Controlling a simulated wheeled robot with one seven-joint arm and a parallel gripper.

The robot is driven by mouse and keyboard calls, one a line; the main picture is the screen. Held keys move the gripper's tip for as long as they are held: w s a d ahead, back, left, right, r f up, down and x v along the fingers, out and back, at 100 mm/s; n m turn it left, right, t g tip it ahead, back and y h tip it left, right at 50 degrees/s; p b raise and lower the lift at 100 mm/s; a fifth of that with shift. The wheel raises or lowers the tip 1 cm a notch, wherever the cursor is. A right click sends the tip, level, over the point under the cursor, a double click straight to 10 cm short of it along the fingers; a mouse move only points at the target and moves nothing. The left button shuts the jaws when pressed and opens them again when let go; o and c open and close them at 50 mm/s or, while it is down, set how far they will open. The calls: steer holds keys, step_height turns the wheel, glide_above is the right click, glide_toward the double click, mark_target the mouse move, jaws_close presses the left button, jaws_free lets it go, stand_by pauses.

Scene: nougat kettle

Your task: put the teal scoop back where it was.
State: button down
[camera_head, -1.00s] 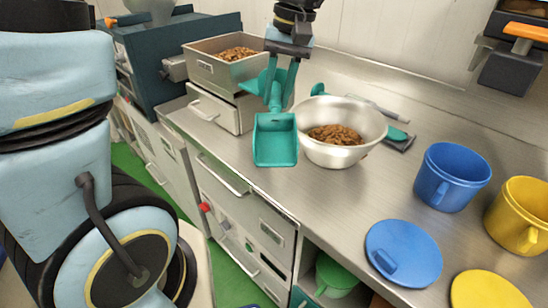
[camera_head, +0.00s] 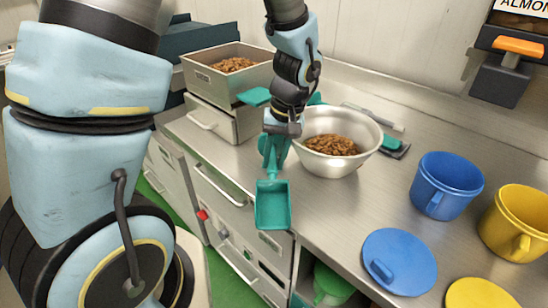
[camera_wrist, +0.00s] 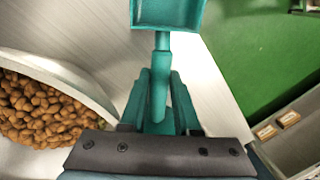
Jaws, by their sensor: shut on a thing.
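The teal scoop (camera_head: 273,208) hangs from my gripper (camera_head: 274,150), its tray out over the counter's front edge, left of and in front of the metal bowl. My gripper's teal fingers are shut on the scoop's handle; in the wrist view the handle (camera_wrist: 162,45) runs between the fingers (camera_wrist: 160,95). The scoop's pan (camera_wrist: 167,12) shows only in part at the top of that view. The scoop looks empty in the head view.
A metal bowl (camera_head: 367,135) of brown nuts stands on the counter (camera_head: 345,205). A metal bin (camera_head: 204,82) of nuts stands behind left. Another teal piece (camera_head: 255,96) shows beside the bin. Blue (camera_head: 447,190) and yellow (camera_head: 520,225) pots and a blue lid (camera_head: 405,260) stand right.

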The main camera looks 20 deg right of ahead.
steer(key=shift+f, duration=0.25)
steer(key=c, duration=0.9)
jaws_free()
steer(key=shift+r, duration=0.1)
step_height(320, 180, up, 12)
steer(key=d+b, duration=0.1)
steer(key=d, duration=0.1)
steer(key=w+a+f, duration=0.1)
steer(key=a+f, duration=0.1)
steer(key=a, duration=0.6)
steer(key=w+a+f+n+h, duration=0.1)
steer(key=a, duration=0.7)
steer(key=w+a+f+n+t+h, duration=0.1)
steer(key=a+f, duration=0.1)
steer(key=a, duration=0.6)
steer(key=shift+f, duration=0.3)
